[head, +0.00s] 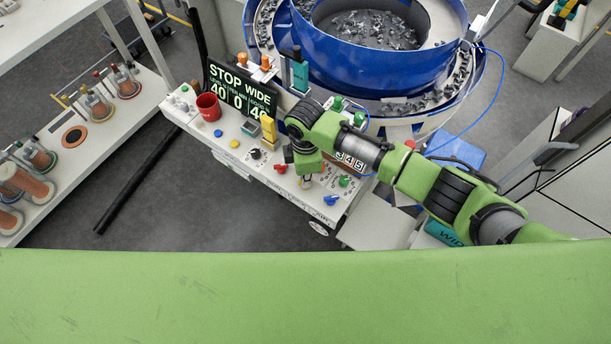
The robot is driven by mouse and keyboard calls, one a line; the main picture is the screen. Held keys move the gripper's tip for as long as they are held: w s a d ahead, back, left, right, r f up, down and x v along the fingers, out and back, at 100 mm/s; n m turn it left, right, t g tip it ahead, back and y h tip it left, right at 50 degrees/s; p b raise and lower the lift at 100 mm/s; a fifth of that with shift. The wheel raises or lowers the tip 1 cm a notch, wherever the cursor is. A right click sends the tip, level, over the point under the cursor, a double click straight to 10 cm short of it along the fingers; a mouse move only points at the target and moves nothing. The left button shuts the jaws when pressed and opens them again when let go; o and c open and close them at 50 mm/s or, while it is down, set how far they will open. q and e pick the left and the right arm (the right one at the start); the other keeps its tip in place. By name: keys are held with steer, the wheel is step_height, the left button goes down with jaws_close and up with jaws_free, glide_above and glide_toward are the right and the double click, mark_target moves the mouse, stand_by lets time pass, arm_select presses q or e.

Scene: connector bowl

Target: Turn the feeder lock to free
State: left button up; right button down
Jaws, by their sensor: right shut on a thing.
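A white control panel (228,143) stands in front of the blue bowl feeder. My right gripper (303,188) points down at the panel's front right part, between a red knob (281,168) and a blue knob (330,199). It is shut on a small part there, which I take to be the feeder lock. The gripper hides most of this part, so its turn position cannot be read. My left gripper is not in view.
The blue bowl (385,60) with small metal parts is behind. A green knob (344,181) sits close right of the gripper. Spools fill the left bench.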

steer(key=shift+w+r, duration=0.1)
steer(key=c, duration=2.2)
jaws_free()
step_height(320, 180, up, 12)
